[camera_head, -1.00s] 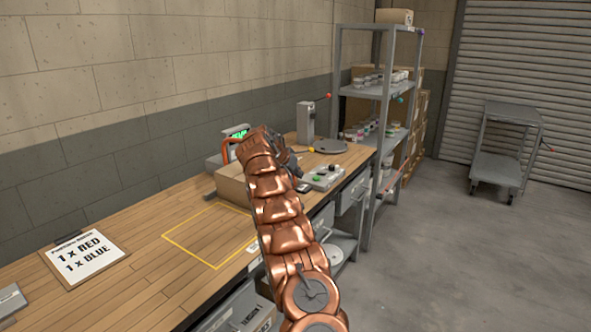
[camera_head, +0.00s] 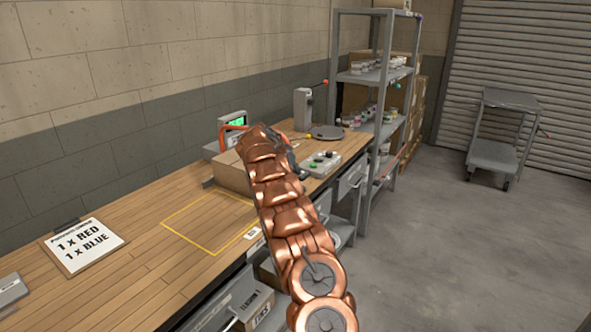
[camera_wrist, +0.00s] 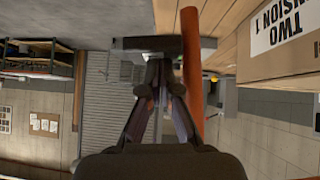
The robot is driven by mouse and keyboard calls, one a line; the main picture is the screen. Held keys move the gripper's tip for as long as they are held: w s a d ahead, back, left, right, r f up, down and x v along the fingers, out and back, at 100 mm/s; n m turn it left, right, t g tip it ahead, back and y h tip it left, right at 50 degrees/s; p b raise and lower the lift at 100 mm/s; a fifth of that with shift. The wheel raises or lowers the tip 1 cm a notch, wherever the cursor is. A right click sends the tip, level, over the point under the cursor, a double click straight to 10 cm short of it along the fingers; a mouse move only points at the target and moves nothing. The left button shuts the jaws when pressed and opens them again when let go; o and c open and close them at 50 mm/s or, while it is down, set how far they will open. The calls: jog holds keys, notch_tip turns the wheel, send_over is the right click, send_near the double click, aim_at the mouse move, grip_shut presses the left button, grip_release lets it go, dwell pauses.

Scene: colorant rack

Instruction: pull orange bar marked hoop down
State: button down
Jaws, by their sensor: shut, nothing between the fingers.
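The orange bar (camera_head: 228,132) shows in the head view as a bent handle at the terminal with the green screen, partly hidden by my arm. In the wrist view, an orange bar (camera_wrist: 191,62) runs up and down just right of my fingers, close beside them. My gripper (camera_wrist: 158,66) is shut with nothing between its fingers. Its tips are near a dark grey crosspiece. I cannot tell whether the fingers touch the bar. No marking can be read on it. In the head view my gripper is mostly hidden behind my copper arm.
A cardboard box (camera_head: 232,176) stands on the bench beside my arm and also shows in the wrist view (camera_wrist: 285,45). A button panel (camera_head: 320,164) lies to the right. A yellow outlined area (camera_head: 196,198) is empty. A note board (camera_head: 84,246) lies nearer.

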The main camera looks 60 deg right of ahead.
jog(key=shift+t, duration=0.4)
jog(key=f+b, duration=0.2)
jog(key=b, duration=0.2)
jog(key=s+f+b, duration=0.1)
jog(key=f+b, duration=0.1)
jog(key=b, duration=0.1)
jog(key=shift+f+b, duration=0.25)
jog(key=shift+b, duration=0.15)
jog(key=shift+s+f+m+b, duration=0.15)
jog(key=shift+f+m+b, duration=0.25)
jog(key=shift+b, duration=0.35)
jog(key=shift+f, duration=0.1)
jog(key=shift+s+a+f, duration=0.1)
jog(key=shift+a+f, duration=0.05)
jog(key=shift+f, duration=0.15)
notch_tip(320, 180, up, 5)
jog(key=shift+r+p, duration=0.15)
jog(key=shift+p, duration=0.4)
jog(key=b+v, duration=0.2)
jog(key=v, duration=0.8)
jog(key=shift+d+r, duration=0.25)
jog(key=shift+r, duration=0.1)
